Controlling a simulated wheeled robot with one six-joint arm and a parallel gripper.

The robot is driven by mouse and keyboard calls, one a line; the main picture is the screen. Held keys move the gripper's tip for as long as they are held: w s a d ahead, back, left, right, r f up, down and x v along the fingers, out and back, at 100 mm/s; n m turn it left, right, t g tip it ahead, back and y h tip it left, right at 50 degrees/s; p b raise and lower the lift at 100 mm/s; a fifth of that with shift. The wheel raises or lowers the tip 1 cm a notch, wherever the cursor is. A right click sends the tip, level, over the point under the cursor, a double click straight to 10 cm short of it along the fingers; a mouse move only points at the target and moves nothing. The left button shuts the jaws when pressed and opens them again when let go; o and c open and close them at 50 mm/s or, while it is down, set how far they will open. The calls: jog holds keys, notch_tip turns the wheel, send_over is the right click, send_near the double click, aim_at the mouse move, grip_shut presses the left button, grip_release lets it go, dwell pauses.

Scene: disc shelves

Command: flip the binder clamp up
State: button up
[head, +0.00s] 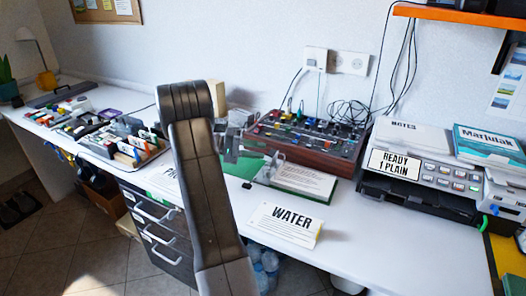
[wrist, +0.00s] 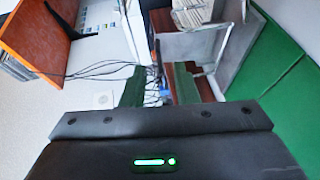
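The open green binder (head: 236,166) lies on the white table in the middle of the head view, with white printed sheets (head: 305,181) on its right side. Its clamp (head: 268,168) shows as a small grey metal piece near the inner edge of the sheets; its exact angle is hard to tell. My gripper (head: 236,142) is just above the binder, partly behind my arm. In the wrist view the two dark green fingers of my gripper (wrist: 156,86) stand apart with a narrow gap. A thin dark bar and metal parts show near the fingertips; I cannot tell whether they touch.
A wood-sided panel with knobs (head: 310,142) stands close behind the binder. A printer (head: 425,180) with a "READY" label stands to the right. The front right tabletop is clear.

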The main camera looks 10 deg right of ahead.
aim_at(275, 153)
jog(key=v, duration=1.1)
jog(key=shift+a+p, duration=0.2)
jog(key=shift+p, duration=0.15)
jog(key=b+x, duration=0.1)
jog(key=x, duration=1.3)
jog(key=shift+r, duration=0.1)
jog(key=shift+d+r+y, duration=0.15)
jog(key=shift+d+y, duration=0.05)
jog(key=shift+y, duration=0.1)
jog(key=shift+s+d+m+t+y, duration=0.3)
jog(key=shift+d+y, duration=0.05)
jog(key=shift+y, duration=0.45)
dwell(0.4)
jog(key=shift+r, duration=0.1)
